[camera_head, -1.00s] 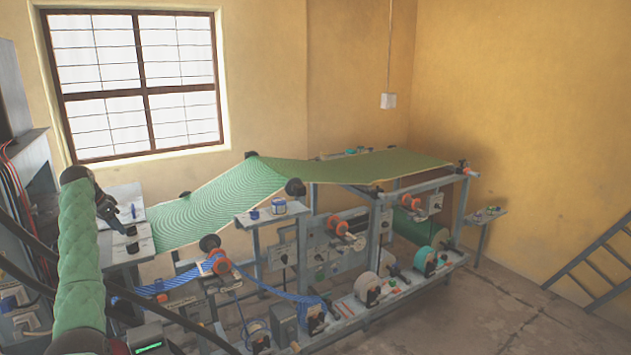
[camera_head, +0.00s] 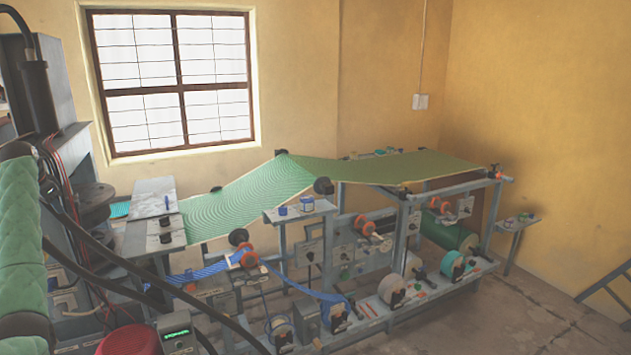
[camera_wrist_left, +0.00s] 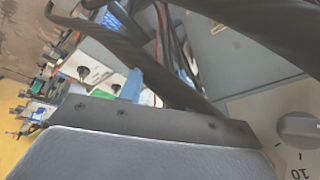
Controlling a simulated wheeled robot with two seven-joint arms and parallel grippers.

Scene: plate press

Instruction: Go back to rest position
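My left arm (camera_head: 20,235) in its green padded sleeve stands at the left edge of the head view. In the left wrist view a grey block with a dark screwed edge (camera_wrist_left: 150,150) fills the bottom; no fingers can be clearly told apart and no held object shows. My right arm and right gripper are not in the head view.
The press line with its green sheet (camera_head: 255,200) runs from the middle to the right. Black hoses (camera_head: 100,280) and a dark cylinder (camera_head: 37,95) are close to my left arm. A red round thing (camera_head: 130,341) is at the bottom. A grey floor (camera_head: 540,310) lies open at right.

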